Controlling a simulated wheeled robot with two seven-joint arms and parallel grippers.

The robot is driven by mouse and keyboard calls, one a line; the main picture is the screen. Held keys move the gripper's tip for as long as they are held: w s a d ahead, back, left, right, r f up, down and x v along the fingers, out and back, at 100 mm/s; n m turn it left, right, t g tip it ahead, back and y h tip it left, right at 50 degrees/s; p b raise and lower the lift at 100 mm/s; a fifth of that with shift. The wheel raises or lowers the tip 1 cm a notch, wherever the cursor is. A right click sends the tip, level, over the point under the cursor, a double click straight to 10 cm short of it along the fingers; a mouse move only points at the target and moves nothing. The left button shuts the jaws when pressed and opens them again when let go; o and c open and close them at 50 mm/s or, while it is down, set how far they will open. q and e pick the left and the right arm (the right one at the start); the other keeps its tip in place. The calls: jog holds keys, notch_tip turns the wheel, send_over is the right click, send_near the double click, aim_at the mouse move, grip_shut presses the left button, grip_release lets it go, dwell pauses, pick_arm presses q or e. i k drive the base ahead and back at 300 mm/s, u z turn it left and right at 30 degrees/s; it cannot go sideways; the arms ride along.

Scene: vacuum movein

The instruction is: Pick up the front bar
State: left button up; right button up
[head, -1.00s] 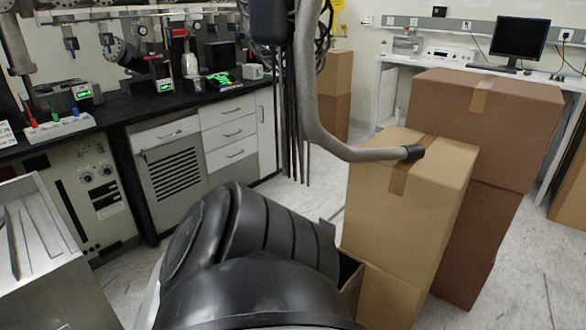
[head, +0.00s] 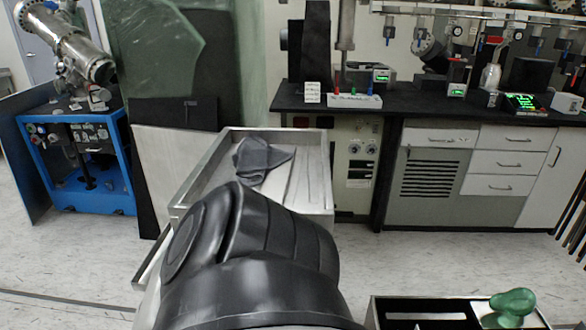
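I cannot tell for certain which thing is the front bar. Thin, pale strips (head: 312,180) lie in the open metal tray (head: 205,172) at the centre, beside a crumpled dark grey cloth (head: 262,160). At the bottom right, a black-rimmed box (head: 373,312) is cut off by the picture edge. It shows white, bar-like strips (head: 425,317) inside and a smooth green object (head: 510,304) on its right. Neither gripper is in view. A large black arm part of mine covers the bottom centre and hides the front of the tray.
A black-topped bench (head: 425,114) with white drawers (head: 510,161) and instruments runs along the back right. A blue machine frame (head: 62,195) with metal equipment stands at the left. Dark and pale panels (head: 172,160) lean behind the tray. Floor (head: 400,262) is clear before the bench.

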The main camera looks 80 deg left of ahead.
aim_at(288, 194)
jog(key=u, duration=2.75)
